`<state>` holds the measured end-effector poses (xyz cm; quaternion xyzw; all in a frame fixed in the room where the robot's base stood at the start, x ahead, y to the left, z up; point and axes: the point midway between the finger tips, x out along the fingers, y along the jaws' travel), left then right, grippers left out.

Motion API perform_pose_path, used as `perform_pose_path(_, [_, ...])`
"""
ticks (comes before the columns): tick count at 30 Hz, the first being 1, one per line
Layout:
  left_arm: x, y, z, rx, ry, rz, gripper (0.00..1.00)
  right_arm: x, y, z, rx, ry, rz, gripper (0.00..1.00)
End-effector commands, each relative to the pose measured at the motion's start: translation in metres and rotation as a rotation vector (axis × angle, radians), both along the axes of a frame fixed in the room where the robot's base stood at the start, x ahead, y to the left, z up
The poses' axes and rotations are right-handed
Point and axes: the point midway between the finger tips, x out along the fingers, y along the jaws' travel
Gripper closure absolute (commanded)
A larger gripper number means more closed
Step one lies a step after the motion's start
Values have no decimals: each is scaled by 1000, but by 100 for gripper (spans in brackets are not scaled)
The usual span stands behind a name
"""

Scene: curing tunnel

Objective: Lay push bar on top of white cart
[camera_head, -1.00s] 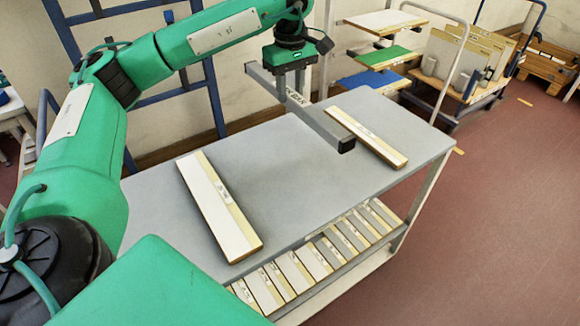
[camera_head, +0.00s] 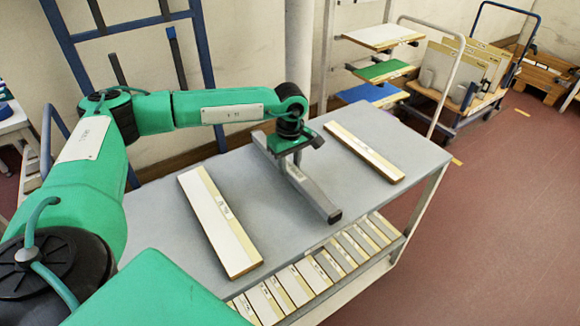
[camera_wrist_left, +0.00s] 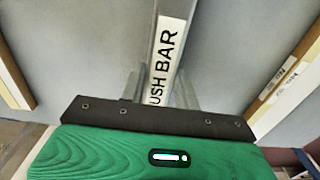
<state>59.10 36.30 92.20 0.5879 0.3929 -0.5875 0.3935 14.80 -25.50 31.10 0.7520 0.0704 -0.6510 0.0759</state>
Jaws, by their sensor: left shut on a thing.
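The push bar (camera_head: 318,199) is a long dark grey bar over the middle of the cart's top, between two boards. Its label reads "PUSH BAR", partly covered, in the left wrist view (camera_wrist_left: 167,45). My left gripper (camera_head: 291,164) points down and is shut on the bar near its middle; its fingers (camera_wrist_left: 160,92) flank the bar in the left wrist view. The cart (camera_head: 270,222) has a flat grey top and a pale frame. The bar is at or very close to the top; I cannot tell whether it touches. My right gripper is not in view.
A white board (camera_head: 218,222) lies left of the bar and another board (camera_head: 362,151) lies right of it. Several slats (camera_head: 315,272) lie on the lower shelf. A blue rack (camera_head: 75,65) and colored shelves (camera_head: 385,70) stand behind. The floor at right is clear.

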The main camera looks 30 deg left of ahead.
Motion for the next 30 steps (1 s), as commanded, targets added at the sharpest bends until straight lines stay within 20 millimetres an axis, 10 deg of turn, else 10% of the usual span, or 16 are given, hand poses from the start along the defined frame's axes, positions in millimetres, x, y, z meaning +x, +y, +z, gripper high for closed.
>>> perform_pose_path(14, [0,0,-21,0,-1,0,100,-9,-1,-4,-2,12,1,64])
perform_pose_path(15, [0,0,-21,0,0,0,65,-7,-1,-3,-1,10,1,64])
perform_pose_path(18, [0,0,-20,0,0,0,47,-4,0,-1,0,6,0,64])
perform_pose_path(30, [1,0,-13,-1,-2,0,47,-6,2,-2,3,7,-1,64])
